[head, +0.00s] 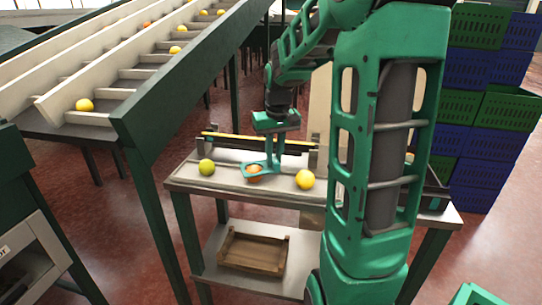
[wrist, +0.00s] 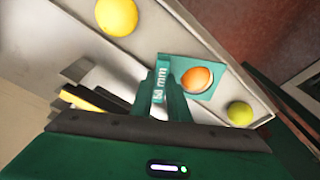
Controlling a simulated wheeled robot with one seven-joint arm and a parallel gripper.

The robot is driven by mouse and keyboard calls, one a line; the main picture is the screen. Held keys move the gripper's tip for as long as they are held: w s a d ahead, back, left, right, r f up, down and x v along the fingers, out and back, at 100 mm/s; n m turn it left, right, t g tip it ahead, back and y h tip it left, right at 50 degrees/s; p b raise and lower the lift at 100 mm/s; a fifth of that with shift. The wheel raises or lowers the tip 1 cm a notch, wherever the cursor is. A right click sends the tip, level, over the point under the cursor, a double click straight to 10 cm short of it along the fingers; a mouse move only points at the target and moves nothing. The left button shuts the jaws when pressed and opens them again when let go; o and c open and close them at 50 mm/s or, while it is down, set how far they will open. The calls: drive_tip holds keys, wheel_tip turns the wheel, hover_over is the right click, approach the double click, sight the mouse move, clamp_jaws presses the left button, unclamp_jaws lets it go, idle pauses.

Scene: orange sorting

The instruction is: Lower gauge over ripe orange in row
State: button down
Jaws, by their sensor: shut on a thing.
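The gauge is a flat teal plate (head: 272,168) with a round hole and an upright handle; part of a size marking ending in "mm" shows on it in the wrist view (wrist: 178,66). My gripper (head: 277,128) is shut on the handle, above the table. The ripe orange (head: 254,169) shows in the hole of the gauge, also in the wrist view (wrist: 196,80). The plate looks low around it; whether it touches the table is hidden. A green fruit (head: 206,167) lies to the left and a yellow one (head: 305,179) to the right on the table (head: 225,184).
A black and yellow bar (head: 240,138) runs along the back of the table. A wooden crate (head: 254,252) sits on the lower shelf. A sloped conveyor (head: 150,75) with several fruits rises at left. Stacked blue and green crates (head: 485,110) stand at right.

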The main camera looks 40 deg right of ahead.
drive_tip(key=shift+f, duration=1.5)
drive_tip(key=shift+r, duration=0.2)
idle(1.0)
drive_tip(key=shift+r, duration=3.85)
